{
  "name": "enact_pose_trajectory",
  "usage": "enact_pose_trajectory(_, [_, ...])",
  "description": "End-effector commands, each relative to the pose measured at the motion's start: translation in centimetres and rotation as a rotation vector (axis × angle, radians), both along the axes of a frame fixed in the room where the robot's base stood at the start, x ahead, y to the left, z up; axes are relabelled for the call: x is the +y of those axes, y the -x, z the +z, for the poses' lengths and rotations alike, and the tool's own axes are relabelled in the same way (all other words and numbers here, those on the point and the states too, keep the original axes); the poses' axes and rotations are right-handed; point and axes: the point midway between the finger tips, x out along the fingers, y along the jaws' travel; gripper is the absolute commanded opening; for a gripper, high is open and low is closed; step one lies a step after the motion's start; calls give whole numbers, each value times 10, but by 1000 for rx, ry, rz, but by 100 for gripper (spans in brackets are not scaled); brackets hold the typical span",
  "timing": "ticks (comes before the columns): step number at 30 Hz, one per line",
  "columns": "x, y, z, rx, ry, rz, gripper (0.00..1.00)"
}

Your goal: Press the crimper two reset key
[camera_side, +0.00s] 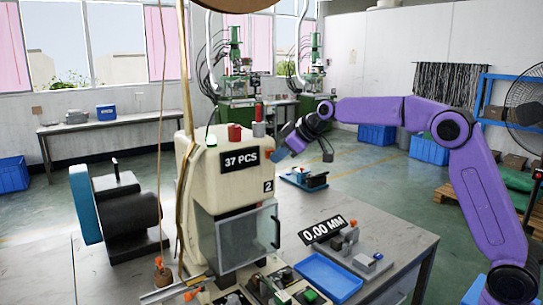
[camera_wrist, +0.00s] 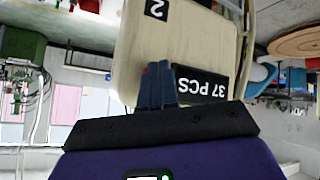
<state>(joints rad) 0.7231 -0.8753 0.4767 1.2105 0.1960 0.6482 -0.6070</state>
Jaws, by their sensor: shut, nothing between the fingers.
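Crimper two (camera_side: 222,172) is the cream machine with a "2" label and a black "37 PCS" display (camera_side: 240,160), standing on the grey bench. In the wrist view the crimper (camera_wrist: 190,45) appears upside down, with its display (camera_wrist: 203,84) beside my fingers. My gripper (camera_side: 280,154) is at the upper right side of the crimper, its blue fingers pointing toward the housing. The fingers also show in the wrist view (camera_wrist: 158,66), together and empty. I cannot tell whether they touch the housing. I cannot pick out the reset key; the fingers may hide it.
A clear guard (camera_side: 240,235) covers the crimper's front. Red and grey knobs and a green lamp (camera_side: 211,140) sit on top. A "0.00 MM" gauge (camera_side: 321,229) and a blue tray (camera_side: 328,278) stand on the bench to the right. A reel (camera_side: 125,220) is at left.

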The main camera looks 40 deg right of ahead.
Motion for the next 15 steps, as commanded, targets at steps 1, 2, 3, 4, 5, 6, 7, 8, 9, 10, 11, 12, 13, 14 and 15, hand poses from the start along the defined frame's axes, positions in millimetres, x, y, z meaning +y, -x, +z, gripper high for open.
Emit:
enact_pose_trajectory(1, [0, -1, 0, -1, -1, 0, 0])
enact_pose_trajectory(2, [1, -1, 0, -1, -1, 0, 0])
enact_pose_trajectory(3, [1, -1, 0, -1, 0, 1, 0])
enact_pose_trajectory(4, [1, -2, 0, -2, 0, 1, 0])
enact_pose_trajectory(5, [1, -2, 0, -2, 0, 1, 0])
enact_pose_trajectory(6, [1, -3, 0, -2, 0, 1, 0])
enact_pose_trajectory(7, [1, -3, 0, -2, 0, 1, 0])
enact_pose_trajectory(8, [1, -3, 0, -2, 0, 1, 0])
enact_pose_trajectory(9, [1, -4, 0, -1, -1, 2, 0])
enact_pose_trajectory(10, [1, -4, 0, -1, -1, 2, 0])
enact_pose_trajectory(11, [1, -4, 0, -1, -1, 2, 0])
enact_pose_trajectory(12, [1, -5, 0, -1, 0, 2, 0])
enact_pose_trajectory(13, [1, -5, 0, 0, -1, 1, 0])
enact_pose_trajectory(14, [1, -5, 0, 0, -1, 1, 0])
enact_pose_trajectory(15, [1, -5, 0, -1, -1, 0, 0])
